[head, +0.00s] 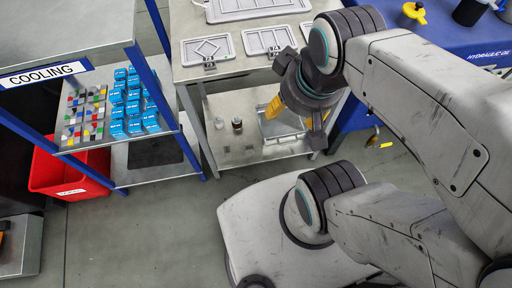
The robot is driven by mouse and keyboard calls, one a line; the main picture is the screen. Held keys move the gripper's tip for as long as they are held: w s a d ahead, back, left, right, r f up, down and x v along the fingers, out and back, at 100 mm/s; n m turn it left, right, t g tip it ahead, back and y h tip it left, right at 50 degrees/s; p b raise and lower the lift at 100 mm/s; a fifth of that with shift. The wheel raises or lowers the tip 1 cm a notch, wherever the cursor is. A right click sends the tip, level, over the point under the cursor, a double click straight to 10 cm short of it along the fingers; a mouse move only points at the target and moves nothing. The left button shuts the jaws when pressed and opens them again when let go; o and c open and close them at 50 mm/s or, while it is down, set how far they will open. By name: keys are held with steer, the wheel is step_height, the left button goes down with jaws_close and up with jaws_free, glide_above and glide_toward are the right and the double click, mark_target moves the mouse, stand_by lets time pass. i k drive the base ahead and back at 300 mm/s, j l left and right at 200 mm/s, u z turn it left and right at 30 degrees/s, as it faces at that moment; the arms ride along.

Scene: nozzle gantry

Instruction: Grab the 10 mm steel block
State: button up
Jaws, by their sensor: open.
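I cannot pick out a 10 mm steel block for certain in the head view. My gripper (293,100) hangs at the end of my arm, in front of the right part of the grey table, and points down and to the left. It is open, and I see nothing held in it. An orange-yellow piece (274,106) shows beside its fingers; I cannot tell whether it belongs to the gripper. My gripper and arm hide part of the tabletop and the lower shelf.
Flat grey trays (208,50) lie on the table (185,73). Its lower shelf (225,153) carries a dark jar (237,126) and an open grey bin (280,131). At left, a COOLING rack holds blue boxes (134,108) and small coloured pieces (80,115). A red bin (50,172) stands below.

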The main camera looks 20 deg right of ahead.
mark_target(249, 148)
steer(key=l+u, duration=0.1)
steer(key=u, duration=0.8)
steer(key=l+u, duration=0.15)
steer(key=u, duration=0.8)
steer(key=l+u, duration=0.1)
steer(key=u, duration=0.35)
steer(key=k+u, duration=0.1)
steer(key=u, duration=0.85)
steer(key=k, duration=0.05)
